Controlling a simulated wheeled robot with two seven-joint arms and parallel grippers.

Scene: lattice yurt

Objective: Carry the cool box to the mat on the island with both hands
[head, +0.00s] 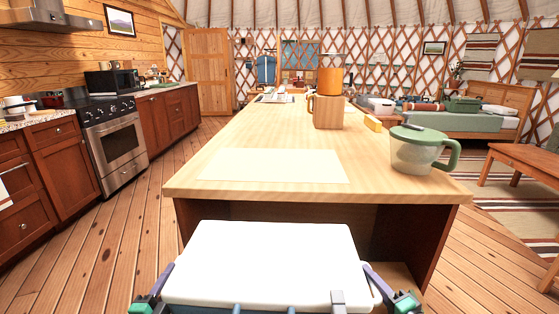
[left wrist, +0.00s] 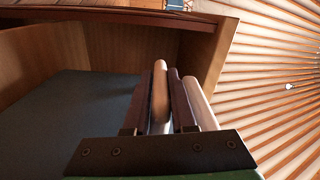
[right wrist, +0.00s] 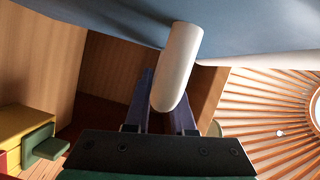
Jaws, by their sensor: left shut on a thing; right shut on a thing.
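The cool box, with a white lid (head: 262,262) and blue body, is at the bottom of the head view, in front of the island's near edge and lower than its top. The mat (head: 272,165) is a pale, bare rectangle near that edge of the island (head: 240,133). My left gripper (head: 162,276) is at the box's left side, shut on a white handle (left wrist: 160,92). My right gripper (head: 374,277) is at its right side, shut on the other white handle (right wrist: 177,65). The box looks about level. Its underside is hidden.
A jug with a green lid (head: 417,150) stands on the island to the right of the mat. Wooden floor (head: 125,210) lies open on the left.

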